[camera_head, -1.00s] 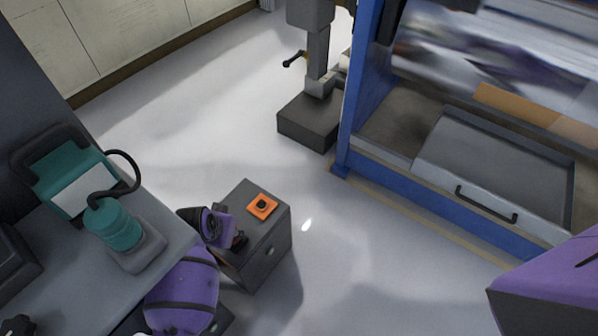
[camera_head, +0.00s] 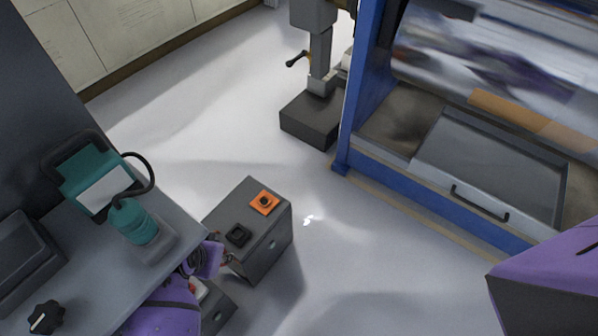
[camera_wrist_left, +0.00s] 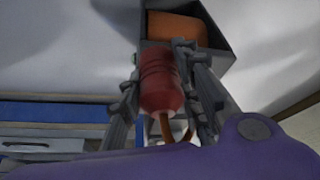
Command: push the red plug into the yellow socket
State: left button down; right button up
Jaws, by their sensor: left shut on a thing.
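The red plug (camera_wrist_left: 161,82) is a ribbed red cylinder with orange cable at its lower end. My left gripper (camera_wrist_left: 168,65) is shut on it, with a grey finger on each side. In the head view my left gripper (camera_head: 222,256) is low beside the near left side of a grey cabinet, mostly hidden by its own wrist; only small reddish bits show there. An orange square socket (camera_head: 264,202) with a dark centre sits on the cabinet top. I see no clearly yellow socket. An orange block (camera_wrist_left: 177,29) in a grey housing shows beyond the plug. My right gripper is out of view.
The grey cabinet (camera_head: 268,245) also has a black square fitting (camera_head: 238,235) on top. A grey bench (camera_head: 95,265) with a teal device (camera_head: 133,222) stands at left. A blue-framed machine (camera_head: 430,197) is at right. Open floor lies between.

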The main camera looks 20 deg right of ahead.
pick_arm(q)
jog(key=s+a+r+p, duration=0.1)
jog(key=s+a+p, duration=0.2)
jog(key=s, duration=0.3)
jog(key=shift+a+r, duration=0.3)
jog(key=shift+a, duration=0.6)
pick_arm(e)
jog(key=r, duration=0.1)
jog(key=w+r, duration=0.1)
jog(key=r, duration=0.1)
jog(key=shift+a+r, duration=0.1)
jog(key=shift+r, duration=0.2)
pick_arm(q)
jog(key=s+a+f+n+t+y, duration=0.1)
jog(key=s+a+f+n+y, duration=0.2)
jog(key=a, duration=1.3)
jog(key=s+a+f+n, duration=0.4)
jog(key=s+a+n, duration=0.15)
jog(key=a, duration=1.15)
jog(key=shift+d+f, duration=0.2)
jog(key=shift+f, duration=3.25)
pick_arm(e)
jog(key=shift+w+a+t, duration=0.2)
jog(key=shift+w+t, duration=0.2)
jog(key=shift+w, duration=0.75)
